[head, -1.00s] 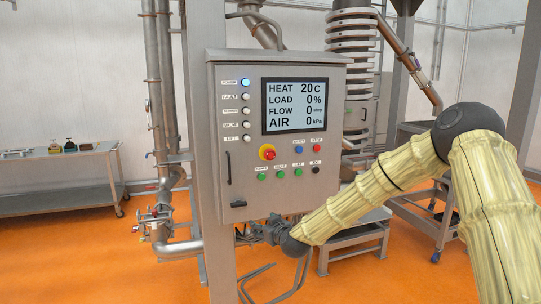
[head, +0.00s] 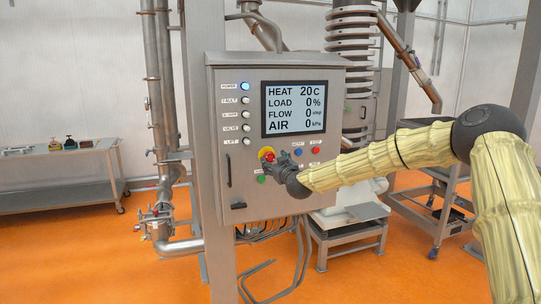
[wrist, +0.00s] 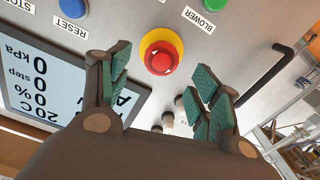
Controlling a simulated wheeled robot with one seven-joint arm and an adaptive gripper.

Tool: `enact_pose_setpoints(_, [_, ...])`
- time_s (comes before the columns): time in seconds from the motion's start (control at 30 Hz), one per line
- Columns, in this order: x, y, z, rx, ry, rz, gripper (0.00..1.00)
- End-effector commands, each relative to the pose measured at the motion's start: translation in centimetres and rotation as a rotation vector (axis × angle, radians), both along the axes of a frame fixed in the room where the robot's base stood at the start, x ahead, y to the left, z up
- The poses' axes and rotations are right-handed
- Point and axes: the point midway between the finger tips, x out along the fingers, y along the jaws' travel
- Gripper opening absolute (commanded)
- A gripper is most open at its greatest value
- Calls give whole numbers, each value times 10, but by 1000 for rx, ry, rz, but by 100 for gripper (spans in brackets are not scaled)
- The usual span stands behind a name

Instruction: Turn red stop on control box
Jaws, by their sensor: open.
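The grey control box (head: 245,106) stands on a post in the head view, its door facing me. The red stop (wrist: 161,56) is a round red knob on a yellow ring, seen from close up in the wrist view. It also shows in the head view (head: 267,154), partly covered by my gripper. My gripper (head: 275,161) is at the box front, right by the red stop. In the wrist view my gripper (wrist: 160,88) is open, with green-padded fingers on both sides and nothing between them. Whether the fingers touch the knob I cannot tell.
A blue reset button (wrist: 73,8) and a green button (wrist: 208,9) sit close to the red stop. The display (head: 294,107) is above it. A door handle (head: 228,169) stands out at the left. A side table (head: 70,195) is far left.

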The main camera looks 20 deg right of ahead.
Motion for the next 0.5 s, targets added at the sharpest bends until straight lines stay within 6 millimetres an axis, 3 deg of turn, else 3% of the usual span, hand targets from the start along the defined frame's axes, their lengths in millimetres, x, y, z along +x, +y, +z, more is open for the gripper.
enact_pose_setpoints(0.5, [51, 2, 1, 0, 1, -1, 63])
